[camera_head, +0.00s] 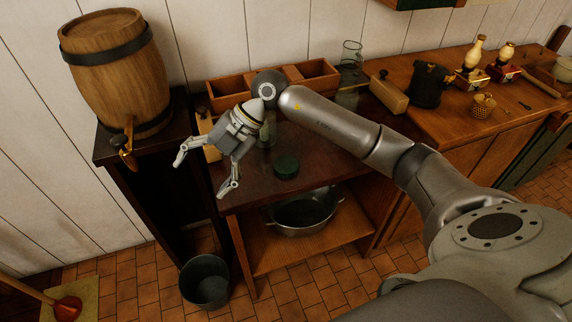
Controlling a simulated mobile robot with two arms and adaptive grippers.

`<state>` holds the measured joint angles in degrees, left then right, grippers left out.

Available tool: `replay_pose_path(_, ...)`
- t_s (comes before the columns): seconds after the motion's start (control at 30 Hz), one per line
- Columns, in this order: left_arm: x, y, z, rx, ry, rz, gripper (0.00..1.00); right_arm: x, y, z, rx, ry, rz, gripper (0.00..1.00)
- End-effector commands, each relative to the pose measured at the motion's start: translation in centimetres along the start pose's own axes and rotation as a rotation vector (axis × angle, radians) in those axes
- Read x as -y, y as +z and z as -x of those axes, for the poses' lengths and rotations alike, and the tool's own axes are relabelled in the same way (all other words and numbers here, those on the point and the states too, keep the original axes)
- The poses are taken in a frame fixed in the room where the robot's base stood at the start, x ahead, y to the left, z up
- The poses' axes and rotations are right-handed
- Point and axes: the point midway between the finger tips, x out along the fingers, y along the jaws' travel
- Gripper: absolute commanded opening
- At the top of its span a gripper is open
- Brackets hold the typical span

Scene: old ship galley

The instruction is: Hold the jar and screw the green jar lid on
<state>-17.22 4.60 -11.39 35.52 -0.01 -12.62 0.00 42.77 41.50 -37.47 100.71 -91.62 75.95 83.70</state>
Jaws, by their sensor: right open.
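The green jar lid (286,167) lies flat on the dark table top (325,160), right of my right gripper. My right gripper (204,175) is open and empty, its two fingers spread and pointing down and left near the table's left front corner. A clear glass thing, probably the jar (269,135), stands on the table behind my right gripper and is partly hidden by it. Whether anything is on top of it I cannot tell. My left gripper is not in view.
A wooden divided box (225,88) stands at the back of the table. A barrel (117,70) with a tap stands at left. A glass vessel (351,52) and a wooden block (388,95) stand at right. A metal basin (305,212) sits on the shelf below, a bucket (205,282) on the floor.

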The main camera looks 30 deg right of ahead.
Motion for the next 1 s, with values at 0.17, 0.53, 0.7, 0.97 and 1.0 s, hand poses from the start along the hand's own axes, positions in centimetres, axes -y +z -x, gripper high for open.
replay_pose_path(0.17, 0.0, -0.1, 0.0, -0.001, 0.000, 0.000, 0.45, 4.6, 7.1, 6.7, 0.294, -0.297, -0.167, 0.85)
replay_pose_path(0.53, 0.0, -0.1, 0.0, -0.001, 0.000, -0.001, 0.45, 8.9, 11.4, 15.8, 0.591, -0.528, -0.417, 0.85)
replay_pose_path(0.7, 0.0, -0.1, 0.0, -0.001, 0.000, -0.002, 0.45, 9.0, 11.4, 15.9, 0.594, -0.532, -0.420, 0.85)
replay_pose_path(0.97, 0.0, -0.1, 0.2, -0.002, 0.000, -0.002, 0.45, 9.7, 11.8, 15.0, 0.591, -0.534, -0.419, 0.85)
replay_pose_path(1.0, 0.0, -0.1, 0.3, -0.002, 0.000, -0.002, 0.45, 10.1, 12.1, 14.6, 0.590, -0.535, -0.419, 0.85)
